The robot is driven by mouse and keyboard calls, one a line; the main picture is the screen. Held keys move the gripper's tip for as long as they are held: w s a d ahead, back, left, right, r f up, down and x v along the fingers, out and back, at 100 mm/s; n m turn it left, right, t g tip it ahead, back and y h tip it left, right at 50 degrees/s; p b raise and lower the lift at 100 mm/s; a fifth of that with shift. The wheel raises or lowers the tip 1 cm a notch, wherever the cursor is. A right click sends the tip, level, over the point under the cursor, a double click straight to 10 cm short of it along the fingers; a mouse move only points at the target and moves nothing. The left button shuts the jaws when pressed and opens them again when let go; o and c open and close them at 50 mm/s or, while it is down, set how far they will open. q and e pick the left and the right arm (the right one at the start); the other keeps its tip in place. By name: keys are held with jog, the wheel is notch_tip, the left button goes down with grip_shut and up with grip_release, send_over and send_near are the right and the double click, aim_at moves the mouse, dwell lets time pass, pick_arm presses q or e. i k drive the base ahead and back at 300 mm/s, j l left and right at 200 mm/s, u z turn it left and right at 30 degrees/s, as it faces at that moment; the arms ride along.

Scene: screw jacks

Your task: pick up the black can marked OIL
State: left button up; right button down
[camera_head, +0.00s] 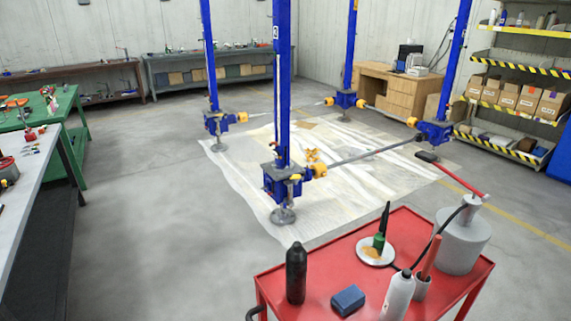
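A black bottle-shaped can (296,275) stands upright near the left front of the red cart (330,240). It has a narrower rounded top, and I cannot make out any OIL marking on it. It is the only black can that I see on the cart. Neither of my grippers is in view, and nothing holds the can.
On the cart are a blue block (348,299), a white dish (374,252) with a green-and-black item, a light bottle (398,296), a cup (422,287) and a grey container (462,241). Blue screw jacks (283,180) stand behind. Open floor (160,220) lies left.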

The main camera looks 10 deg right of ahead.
aim_at(296, 262)
jog(key=k+l, duration=0.1)
jog(key=l, duration=0.55)
jog(key=l+u, duration=0.1)
jog(key=l, duration=0.5)
jog(key=k+l, duration=0.15)
jog(key=l, duration=0.5)
